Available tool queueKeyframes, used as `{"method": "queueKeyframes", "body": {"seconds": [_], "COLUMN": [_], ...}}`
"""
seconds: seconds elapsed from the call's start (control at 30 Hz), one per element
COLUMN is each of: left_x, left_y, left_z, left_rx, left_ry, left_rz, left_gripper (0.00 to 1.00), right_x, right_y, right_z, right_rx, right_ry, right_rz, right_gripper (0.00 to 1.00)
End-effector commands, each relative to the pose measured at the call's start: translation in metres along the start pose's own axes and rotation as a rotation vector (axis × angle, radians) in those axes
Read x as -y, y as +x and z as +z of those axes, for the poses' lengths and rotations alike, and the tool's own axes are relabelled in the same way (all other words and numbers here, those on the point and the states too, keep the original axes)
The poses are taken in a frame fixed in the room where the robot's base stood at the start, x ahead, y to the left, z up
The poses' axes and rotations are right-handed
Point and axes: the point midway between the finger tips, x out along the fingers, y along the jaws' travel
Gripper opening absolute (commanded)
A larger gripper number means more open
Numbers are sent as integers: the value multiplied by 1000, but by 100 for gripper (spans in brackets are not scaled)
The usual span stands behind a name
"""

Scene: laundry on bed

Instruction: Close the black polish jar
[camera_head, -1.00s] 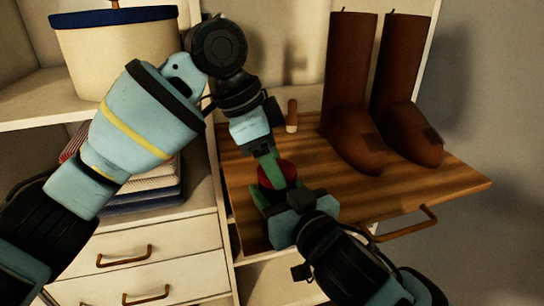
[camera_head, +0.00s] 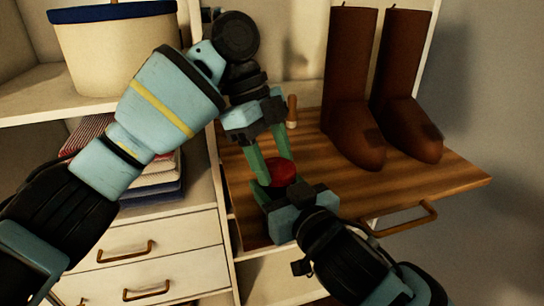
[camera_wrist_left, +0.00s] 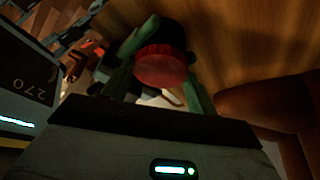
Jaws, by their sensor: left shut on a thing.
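A round red lid (camera_head: 284,170) sits between the green fingers of my left gripper (camera_head: 270,156), above the wooden drop-front board. In the left wrist view the red lid (camera_wrist_left: 161,66) lies between the two fingertips, and my left gripper is shut on it. A dark body behind the lid (camera_wrist_left: 166,34) looks like the black polish jar; it is mostly hidden. My right gripper (camera_head: 277,194) is just below the lid, at the jar. One of its green fingers shows beside it; its grip is hidden. I cannot tell whether the lid is seated on the jar.
Two brown boots (camera_head: 352,90) stand on the right of the wooden board (camera_head: 420,180). A small wooden-handled item (camera_head: 292,112) stands at the back. A cream basket with a blue rim (camera_head: 115,50) and folded cloths (camera_head: 150,185) are at left, above drawers (camera_head: 150,265).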

Motion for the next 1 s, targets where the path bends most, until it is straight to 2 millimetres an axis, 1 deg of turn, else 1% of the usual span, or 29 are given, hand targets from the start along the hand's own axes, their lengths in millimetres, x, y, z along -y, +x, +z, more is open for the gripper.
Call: {"method": "queueKeyframes", "body": {"seconds": [0.2, 0.5, 0.7, 1.0], "left_x": [2, 4, 5, 6], "left_y": [0, 5, 4, 2], "left_z": [-2, -5, -5, -3], "left_rx": [5, 2, -2, -4], "left_ry": [281, 617, 747, 782], "left_rz": [123, 272, 317, 320], "left_gripper": [37, 37, 37, 37], "right_x": [0, 0, 0, 0], "right_y": [0, 0, 0, 0], "right_z": [0, 0, 0, 0], "right_rx": [0, 0, 0, -1], "right_ry": [-2, -3, -3, 0], "right_rz": [0, 0, 1, 0], "right_gripper": [0, 0, 0, 0]}}
